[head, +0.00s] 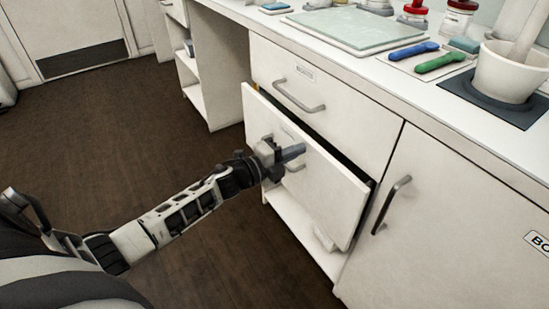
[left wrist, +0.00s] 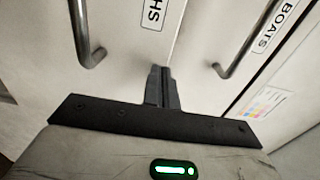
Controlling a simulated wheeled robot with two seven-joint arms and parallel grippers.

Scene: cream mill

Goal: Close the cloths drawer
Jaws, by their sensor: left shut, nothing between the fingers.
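The cloths drawer (head: 335,190) is the lower white drawer in the head view. It stands out a little from the cabinet, with a dark gap along its top and right edge. In the left wrist view its front shows a handle (left wrist: 88,45) and a label ending in "HS" (left wrist: 153,12). My left gripper (head: 291,153) is in front of the drawer front, hiding part of its handle and label. Its fingers (left wrist: 163,75) are shut and empty, pointing at the front near its edge. I cannot tell whether they touch it. My right gripper is not in view.
Above is a closed drawer (head: 325,95). To the right is a closed door (head: 450,220) with a protruding handle (head: 390,204). Below is an open shelf (head: 300,225). The counter holds a mortar (head: 505,75) and spatulas (head: 440,62). The floor (head: 120,130) at left is clear.

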